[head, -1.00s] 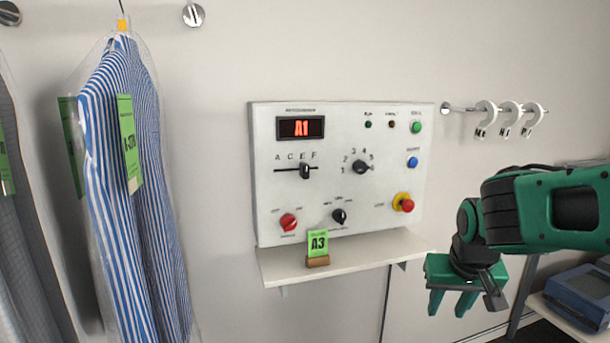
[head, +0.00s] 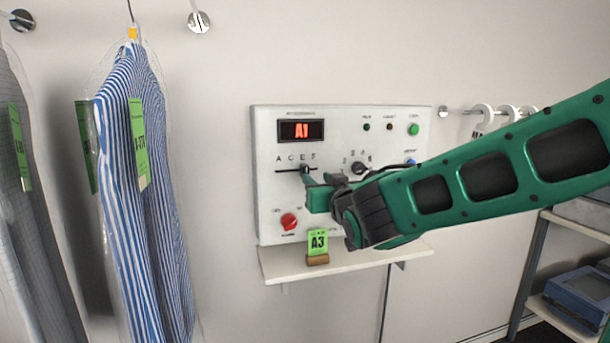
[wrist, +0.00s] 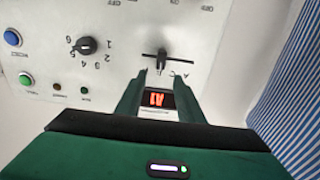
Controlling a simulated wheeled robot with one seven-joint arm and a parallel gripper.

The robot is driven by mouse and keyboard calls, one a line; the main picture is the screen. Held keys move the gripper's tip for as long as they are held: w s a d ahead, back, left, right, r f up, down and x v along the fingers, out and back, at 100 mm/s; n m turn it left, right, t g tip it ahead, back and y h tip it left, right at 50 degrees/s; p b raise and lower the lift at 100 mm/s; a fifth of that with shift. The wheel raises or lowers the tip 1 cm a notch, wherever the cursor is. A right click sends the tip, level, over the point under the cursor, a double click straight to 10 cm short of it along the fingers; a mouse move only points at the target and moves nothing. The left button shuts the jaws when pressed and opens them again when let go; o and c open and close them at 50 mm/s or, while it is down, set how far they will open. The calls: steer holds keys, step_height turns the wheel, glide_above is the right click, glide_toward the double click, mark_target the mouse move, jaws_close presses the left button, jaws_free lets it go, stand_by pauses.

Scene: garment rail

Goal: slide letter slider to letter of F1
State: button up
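The letter slider (head: 304,169) is a small black knob on a horizontal slot, beneath the letters A, C, E, F on a white control panel (head: 264,215). Its knob stands near E. In the wrist view, turned upside down, the slider (wrist: 161,60) shows just ahead of my fingertips, roughly centred between them. My green gripper (head: 313,184) is open at the panel, with its fingers (wrist: 161,80) spread on either side. I cannot tell whether they touch the knob. The red display (head: 301,130) reads A1. A green card (head: 318,242) reads A3.
A shelf (head: 285,268) juts out below the panel. My arm hides the panel's lower right. A number knob (head: 358,168) and a red knob (head: 289,221) sit near the gripper. A striped shirt in clear plastic (head: 150,200) hangs at left.

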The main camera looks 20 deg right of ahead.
mark_target(307, 170)
steer(key=w, duration=1)
jaws_close()
